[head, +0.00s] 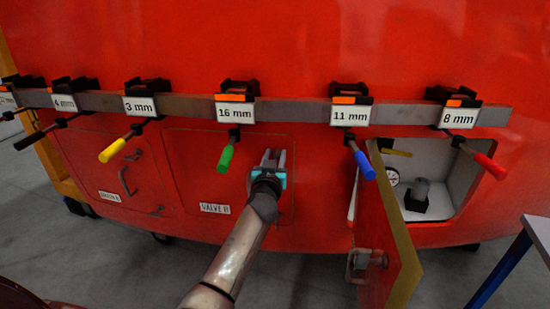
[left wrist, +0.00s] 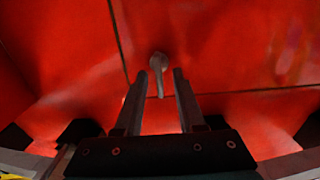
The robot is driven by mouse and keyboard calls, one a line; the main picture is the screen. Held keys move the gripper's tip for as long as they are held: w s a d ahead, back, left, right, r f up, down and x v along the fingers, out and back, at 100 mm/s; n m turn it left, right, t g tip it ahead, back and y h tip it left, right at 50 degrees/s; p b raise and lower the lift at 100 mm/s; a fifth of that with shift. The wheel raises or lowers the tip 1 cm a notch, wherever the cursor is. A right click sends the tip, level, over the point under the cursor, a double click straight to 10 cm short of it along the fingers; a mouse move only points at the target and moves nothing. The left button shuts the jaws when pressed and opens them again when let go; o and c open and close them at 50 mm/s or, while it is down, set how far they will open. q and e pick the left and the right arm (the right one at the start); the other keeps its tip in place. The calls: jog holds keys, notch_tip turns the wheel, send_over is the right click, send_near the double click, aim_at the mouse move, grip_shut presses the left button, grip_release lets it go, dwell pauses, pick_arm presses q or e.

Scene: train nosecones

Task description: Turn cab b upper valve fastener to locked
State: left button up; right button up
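A closed red valve panel (head: 190,175) is in the middle of the head view, with a white label (head: 214,208) reading "VALVE" and an unclear last character. My left gripper (head: 273,156) is in front of this panel's upper right part and hides what is behind it. In the left wrist view a small grey fastener (left wrist: 158,66) sits near the panel seam, its tail hanging down. My left gripper (left wrist: 157,84) is open there, one finger on each side of the fastener's tail. I cannot tell whether they touch. My right gripper is not in view.
A grey rail (head: 300,111) above carries several labelled tools; the green handle (head: 226,157) and blue handle (head: 363,163) stick out beside my gripper. An open door (head: 390,250) and a compartment (head: 455,185) with a gauge are at right. A table edge (head: 540,235) is far right.

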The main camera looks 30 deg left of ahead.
pick_arm(q)
grip_shut()
dwell(0.3)
dwell(0.3)
